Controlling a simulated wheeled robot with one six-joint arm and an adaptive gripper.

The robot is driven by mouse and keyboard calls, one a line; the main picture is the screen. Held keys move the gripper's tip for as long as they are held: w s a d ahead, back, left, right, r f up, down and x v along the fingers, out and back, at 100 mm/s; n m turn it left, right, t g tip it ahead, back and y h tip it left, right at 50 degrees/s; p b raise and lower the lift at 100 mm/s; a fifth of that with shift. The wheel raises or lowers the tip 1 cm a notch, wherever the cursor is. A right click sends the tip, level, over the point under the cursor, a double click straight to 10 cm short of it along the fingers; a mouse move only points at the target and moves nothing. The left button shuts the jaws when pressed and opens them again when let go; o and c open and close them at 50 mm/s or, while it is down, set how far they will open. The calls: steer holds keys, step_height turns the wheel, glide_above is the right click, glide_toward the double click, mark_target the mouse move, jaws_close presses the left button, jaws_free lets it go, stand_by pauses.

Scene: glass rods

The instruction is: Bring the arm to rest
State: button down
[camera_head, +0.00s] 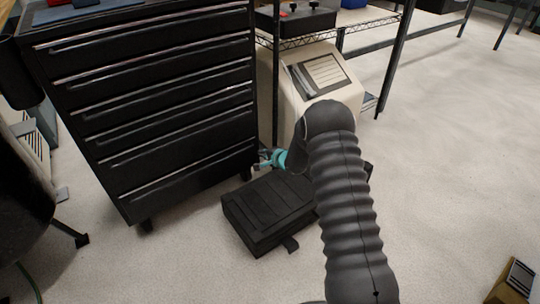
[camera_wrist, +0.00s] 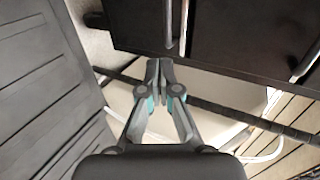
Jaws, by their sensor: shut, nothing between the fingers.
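My arm is the dark ribbed limb reaching up from the bottom of the head view. My gripper (camera_wrist: 160,68) shows whole in the wrist view, with its grey and teal fingers together and nothing between them. In the head view my gripper (camera_head: 262,161) is small and partly hidden by the arm, beside the lower right corner of the black drawer cabinet (camera_head: 160,100). The gripper appears above the floor, and I cannot tell whether it touches the cabinet. No glass rods can be made out.
A black case (camera_head: 262,215) lies on the floor below my gripper. A beige machine (camera_head: 290,75) stands behind, under a wire shelf (camera_head: 345,27). A box (camera_head: 512,284) sits at the bottom right.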

steer(key=v, duration=0.5)
steer(key=shift+s+r, duration=0.15)
steer(key=shift+s, duration=0.25)
steer(key=s+d+f+n+g+h, duration=0.3)
steer(key=s+d+f+n+h, duration=0.2)
steer(key=s+d+f, duration=0.15)
steer(key=s+d+r+n+g+h, duration=0.2)
steer(key=s+d+r+n+g, duration=0.15)
steer(key=s+d, duration=0.2)
steer(key=s+d+r+n+t, duration=0.1)
steer(key=s+r+n+t, duration=0.1)
steer(key=s+r, duration=3.3)
steer(key=shift+s+d+n, duration=0.25)
steer(key=shift+s+n, duration=0.1)
